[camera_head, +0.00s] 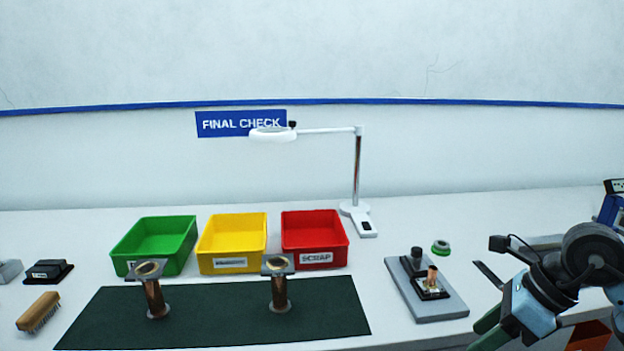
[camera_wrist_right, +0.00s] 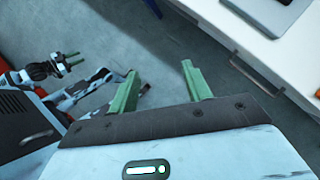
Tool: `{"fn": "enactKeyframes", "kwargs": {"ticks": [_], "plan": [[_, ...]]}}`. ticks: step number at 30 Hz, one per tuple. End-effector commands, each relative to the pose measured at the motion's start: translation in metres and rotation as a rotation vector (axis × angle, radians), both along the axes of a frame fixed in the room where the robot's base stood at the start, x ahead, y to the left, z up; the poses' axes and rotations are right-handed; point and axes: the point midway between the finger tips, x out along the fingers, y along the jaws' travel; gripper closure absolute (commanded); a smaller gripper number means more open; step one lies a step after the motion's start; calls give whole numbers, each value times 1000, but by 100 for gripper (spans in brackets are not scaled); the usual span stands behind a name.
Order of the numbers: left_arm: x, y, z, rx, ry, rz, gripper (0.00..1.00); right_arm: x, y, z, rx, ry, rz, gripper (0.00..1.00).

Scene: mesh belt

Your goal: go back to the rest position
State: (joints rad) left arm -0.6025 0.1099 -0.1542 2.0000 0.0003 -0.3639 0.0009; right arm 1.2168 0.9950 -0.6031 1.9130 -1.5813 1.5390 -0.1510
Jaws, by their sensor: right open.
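My right gripper (camera_wrist_right: 160,92) is open, and its two green fingers stand apart with nothing between them. They hang over the grey floor beside the white bench. In the head view my right arm comes in at the right front, with a green finger (camera_head: 487,338) low at the picture's edge. In the right wrist view a small gripper with green fingers (camera_wrist_right: 72,62), apparently my left one, shows at the left over the floor. It is too small to tell its opening. The head view does not show it.
The bench (camera_head: 425,225) holds green (camera_head: 128,252), yellow (camera_head: 206,258) and red (camera_head: 290,256) bins. Two copper-coloured posts (camera_head: 155,298) (camera_head: 279,292) stand on a dark mat (camera_head: 218,312). A grey fixture board (camera_head: 440,307), a lamp (camera_head: 357,170) and a brush (camera_head: 38,312) are also there.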

Motion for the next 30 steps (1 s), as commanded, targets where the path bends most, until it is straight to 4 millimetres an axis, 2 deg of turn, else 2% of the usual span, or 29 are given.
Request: {"fn": "enactKeyframes", "kwargs": {"ticks": [3,9,12,16,19,23,26,30], "plan": [[3,0,4,0,-7,0,64,-10,36,-15,155,54,27,51],[12,0,11,1,-29,1,64,-34,101,-30,501,186,21,51],[12,1,13,1,-31,1,64,-48,132,-32,723,283,-29,51],[11,1,15,3,-29,-1,64,-59,159,-30,1010,420,-144,51],[11,2,18,4,-33,-1,64,-62,168,-31,1218,533,-275,51],[13,2,23,5,-41,-2,64,-61,167,-41,1463,682,-495,51],[16,3,27,6,-49,-2,64,-60,158,-59,1629,797,-702,51],[21,3,33,7,-63,-4,64,-66,137,-100,1819,954,-1045,51]]}}
